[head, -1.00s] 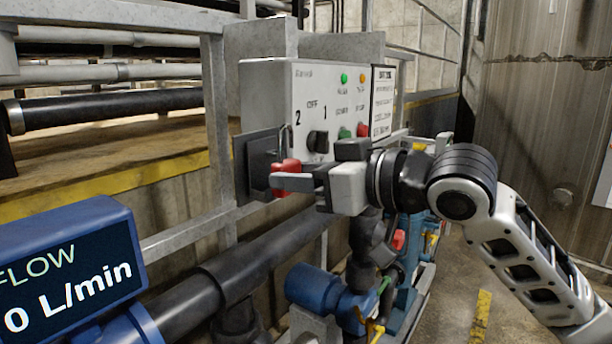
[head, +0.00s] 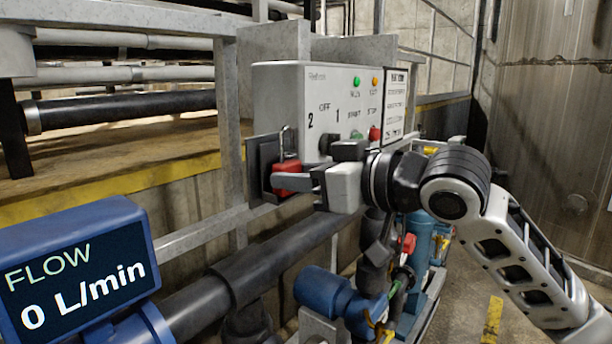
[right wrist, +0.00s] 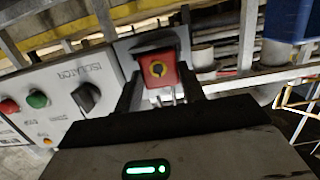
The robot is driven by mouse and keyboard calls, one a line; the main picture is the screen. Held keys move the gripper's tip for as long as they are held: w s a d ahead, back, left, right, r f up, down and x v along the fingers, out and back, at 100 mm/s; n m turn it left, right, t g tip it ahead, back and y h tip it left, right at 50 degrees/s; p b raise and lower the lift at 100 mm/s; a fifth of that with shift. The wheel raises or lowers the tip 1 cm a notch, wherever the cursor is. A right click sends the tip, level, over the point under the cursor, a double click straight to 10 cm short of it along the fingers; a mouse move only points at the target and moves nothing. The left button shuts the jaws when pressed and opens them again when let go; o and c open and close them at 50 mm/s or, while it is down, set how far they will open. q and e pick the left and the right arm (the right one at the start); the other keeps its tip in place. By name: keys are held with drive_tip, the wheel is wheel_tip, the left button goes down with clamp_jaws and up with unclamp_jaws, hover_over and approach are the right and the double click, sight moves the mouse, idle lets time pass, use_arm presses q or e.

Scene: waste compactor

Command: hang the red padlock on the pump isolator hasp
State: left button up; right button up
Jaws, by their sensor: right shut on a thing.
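The red padlock (head: 287,175) is between the fingers of my right gripper (head: 290,182), which is shut on it. Its metal shackle stands upward in front of a dark plate (head: 263,165) on the left side of the grey control box (head: 285,95). The right wrist view shows the padlock (right wrist: 160,70) with a yellow ring on its face, between the two dark fingers. I cannot tell whether the shackle passes through the hasp. The box's black isolator knob (right wrist: 88,97) shows in the right wrist view. My left gripper is not in view.
A blue flow display (head: 80,275) reading 0 L/min stands at the lower left. Galvanised rails (head: 228,130) run behind the box. Dark pipes (head: 270,260) and a blue pump part (head: 325,292) lie below. Open floor lies to the right.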

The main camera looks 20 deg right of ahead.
drive_tip(key=shift+w+a, duration=0.2)
drive_tip(key=shift+w, duration=0.05)
drive_tip(key=shift+f, duration=0.2)
idle(0.6)
drive_tip(key=o, duration=1)
drive_tip(key=shift+c, duration=0.6)
drive_tip(key=shift+s, duration=0.1)
drive_tip(key=v, duration=0.7)
drive_tip(key=shift+f, duration=0.15)
